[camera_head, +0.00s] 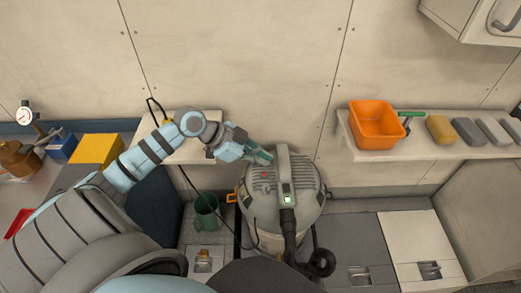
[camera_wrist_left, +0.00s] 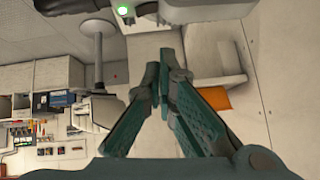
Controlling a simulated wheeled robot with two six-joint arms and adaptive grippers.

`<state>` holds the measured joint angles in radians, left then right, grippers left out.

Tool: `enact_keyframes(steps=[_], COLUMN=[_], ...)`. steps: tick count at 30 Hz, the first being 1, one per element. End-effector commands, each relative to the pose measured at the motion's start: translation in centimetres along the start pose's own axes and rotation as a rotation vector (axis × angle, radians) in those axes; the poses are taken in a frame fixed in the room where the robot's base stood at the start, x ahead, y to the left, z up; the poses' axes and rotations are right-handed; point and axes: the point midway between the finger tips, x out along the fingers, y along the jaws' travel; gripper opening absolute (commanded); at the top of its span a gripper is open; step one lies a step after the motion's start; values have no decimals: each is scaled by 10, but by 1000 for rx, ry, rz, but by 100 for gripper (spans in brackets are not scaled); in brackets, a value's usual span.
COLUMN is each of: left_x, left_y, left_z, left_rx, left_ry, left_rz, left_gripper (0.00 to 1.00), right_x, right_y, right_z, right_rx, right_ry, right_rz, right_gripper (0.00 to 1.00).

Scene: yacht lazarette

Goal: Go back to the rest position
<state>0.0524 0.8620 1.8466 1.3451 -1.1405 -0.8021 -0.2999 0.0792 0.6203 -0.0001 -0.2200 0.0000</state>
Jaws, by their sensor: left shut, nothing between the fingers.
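My left arm comes in from the left in the head view and reaches over the small left shelf. My left gripper (camera_head: 264,157) is at the upper left of the grey vacuum cleaner (camera_head: 285,195), close to its top handle; I cannot tell whether they touch. In the left wrist view the gripper's green fingers (camera_wrist_left: 160,70) come together at the tips with nothing between them. A green light shows on the vacuum's top (camera_head: 287,198), and a green light also shows at the top of the left wrist view. My right gripper is not in view.
An orange bin (camera_head: 376,124), a green-handled tool (camera_head: 408,118) and several sponge-like blocks (camera_head: 468,130) are on the right shelf. A green bucket (camera_head: 206,212) stands left of the vacuum. A yellow box (camera_head: 98,149) is on the left counter. Floor hatches (camera_head: 345,243) lie clear at right.

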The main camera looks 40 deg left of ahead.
Motion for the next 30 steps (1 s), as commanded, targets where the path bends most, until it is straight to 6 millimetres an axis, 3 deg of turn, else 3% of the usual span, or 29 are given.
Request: enact_keyframes(steps=[20, 23, 27, 30], left_x=[0, 16, 45, 51], left_y=[4, 30, 97, 141], left_z=[3, 18, 54, 78], left_rx=[-5, -35, -142, -269], left_ry=[-8, -58, -193, -297], left_rz=[5, 21, 10, -61], left_gripper=[0, 0, 0, 0], right_x=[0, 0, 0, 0], right_y=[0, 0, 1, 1], right_z=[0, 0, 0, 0], right_rx=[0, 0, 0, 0], right_ry=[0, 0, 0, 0], right_rz=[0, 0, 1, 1], right_gripper=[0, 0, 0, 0])
